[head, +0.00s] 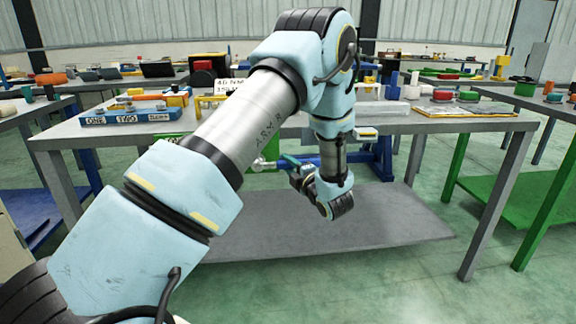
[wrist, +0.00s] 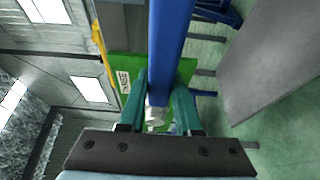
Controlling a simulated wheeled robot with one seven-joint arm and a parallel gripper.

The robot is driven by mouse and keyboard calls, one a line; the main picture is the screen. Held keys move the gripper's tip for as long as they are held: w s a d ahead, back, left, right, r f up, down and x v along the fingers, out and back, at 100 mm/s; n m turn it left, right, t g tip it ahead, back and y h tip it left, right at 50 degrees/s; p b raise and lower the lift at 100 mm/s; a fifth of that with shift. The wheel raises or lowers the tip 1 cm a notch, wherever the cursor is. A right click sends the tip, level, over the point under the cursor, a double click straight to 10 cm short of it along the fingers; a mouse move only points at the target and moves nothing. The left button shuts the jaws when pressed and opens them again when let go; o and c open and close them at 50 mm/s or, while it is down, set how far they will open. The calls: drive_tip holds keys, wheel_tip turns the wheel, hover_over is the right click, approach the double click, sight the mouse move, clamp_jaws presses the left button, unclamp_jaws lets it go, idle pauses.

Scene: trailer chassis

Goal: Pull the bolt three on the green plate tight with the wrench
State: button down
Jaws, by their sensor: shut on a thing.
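In the wrist view the two teal fingers of my gripper (wrist: 160,85) stand either side of a long blue bar, which looks like the handle of the wrench (wrist: 170,45). A silvery end (wrist: 153,118) shows between the fingers. The green plate (wrist: 122,66) lies behind, with a small white label too small to read. In the head view my gripper (head: 287,162) is under the table edge, pointing left, with a silvery wrench end (head: 259,165) beyond it. The green plate is mostly hidden by my arm there. I cannot make out bolt three or whether the wrench touches it.
A grey table (head: 425,123) with a blue tray (head: 120,116) and parts stands behind my arm. A blue stand (head: 383,155) is right of my gripper. A grey low shelf (head: 370,225) lies below. Green floor is free at the front right.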

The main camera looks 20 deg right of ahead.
drive_tip(key=shift+w+d+b, duration=0.15)
drive_tip(key=shift+w+b, duration=0.35)
drive_tip(key=shift+w, duration=0.25)
idle(0.5)
drive_tip(key=c, duration=1.2)
unclamp_jaws()
clamp_jaws()
